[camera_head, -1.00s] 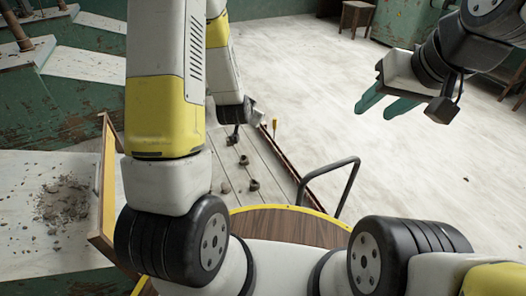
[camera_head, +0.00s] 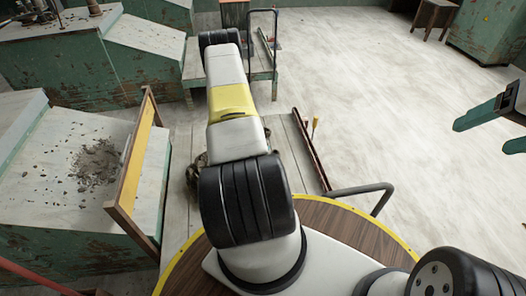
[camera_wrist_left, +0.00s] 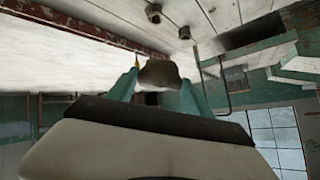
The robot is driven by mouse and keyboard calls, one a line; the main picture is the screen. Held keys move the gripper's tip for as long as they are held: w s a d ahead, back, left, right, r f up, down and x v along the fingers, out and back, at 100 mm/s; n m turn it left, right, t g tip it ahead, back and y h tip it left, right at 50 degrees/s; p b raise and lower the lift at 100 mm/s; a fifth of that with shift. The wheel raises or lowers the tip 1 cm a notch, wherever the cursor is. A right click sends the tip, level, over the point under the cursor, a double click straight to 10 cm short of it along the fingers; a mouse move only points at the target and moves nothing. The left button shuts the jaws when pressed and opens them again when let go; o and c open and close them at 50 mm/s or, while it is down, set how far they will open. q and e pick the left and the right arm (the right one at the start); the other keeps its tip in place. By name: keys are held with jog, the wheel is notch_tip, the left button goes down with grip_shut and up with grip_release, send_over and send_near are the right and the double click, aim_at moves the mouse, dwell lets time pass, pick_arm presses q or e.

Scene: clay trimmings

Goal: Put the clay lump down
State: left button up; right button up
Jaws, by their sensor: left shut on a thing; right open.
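The clay lump (camera_wrist_left: 160,73) is a brownish-grey rounded piece between the two teal fingers of my left gripper (camera_wrist_left: 158,88) in the left wrist view. The fingers are shut on it and it is held clear of the planks. In the head view my left arm hides its own gripper and the lump. My right gripper (camera_head: 486,134) is open and empty at the right edge of the head view, above the pale floor; part of it is cut off.
Small lumps (camera_wrist_left: 184,32) sit on the planks in the wrist view. A handled cart (camera_head: 262,73) stands at the back.

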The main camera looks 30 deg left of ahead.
pick_arm(q)
jog(key=s+a+f+n+y, duration=0.1)
jog(key=s+a+f, duration=0.2)
jog(key=s+f, duration=1.9)
jog(key=w+a, duration=0.1)
jog(key=w, duration=0.3)
jog(key=w+a, duration=0.1)
jog(key=w, duration=0.4)
jog(key=w+a+f, duration=0.1)
jog(key=w+a, duration=0.1)
jog(key=w, duration=0.2)
jog(key=shift+w+a, duration=0.1)
jog(key=shift+w, duration=0.1)
jog(key=shift+w+f, duration=0.15)
jog(key=shift+f, duration=0.75)
jog(key=shift+w+f, duration=0.1)
jog(key=shift+f, duration=0.75)
jog(key=shift+f, duration=0.1)
jog(key=o, duration=1.5)
